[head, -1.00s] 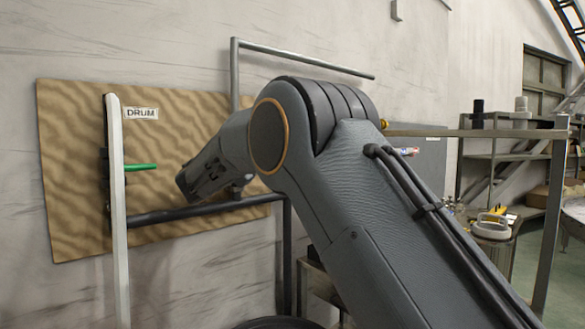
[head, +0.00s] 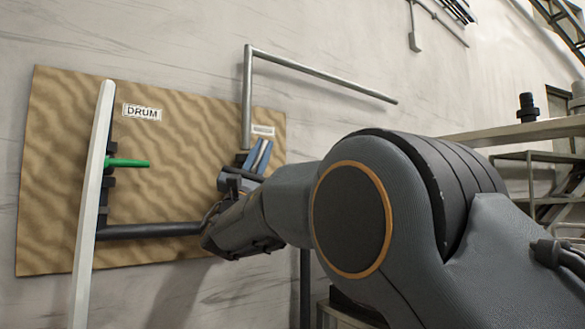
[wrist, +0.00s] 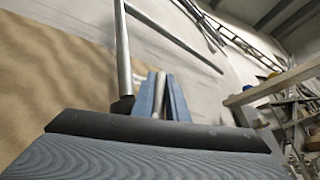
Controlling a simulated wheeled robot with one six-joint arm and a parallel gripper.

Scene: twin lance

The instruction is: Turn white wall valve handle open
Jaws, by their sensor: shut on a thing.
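My gripper (head: 258,157) is at the right part of the wood panel, its blue fingers pointing up and away. In the wrist view my gripper (wrist: 161,95) is shut on a narrow whitish piece, the white valve handle (wrist: 159,92), which shows as a thin strip between the two fingers. The dark valve body (head: 243,158) sits beside the fingers at the foot of the grey pipe (head: 247,100). My fingers and wrist hide most of the handle and valve.
The wood panel (head: 60,190) carries a DRUM label (head: 142,112) and a green lever (head: 128,162) at left. A white upright bar (head: 93,200) stands before it. A dark pipe (head: 155,230) runs low across. The grey pipe bends right above my gripper. Shelving stands at right.

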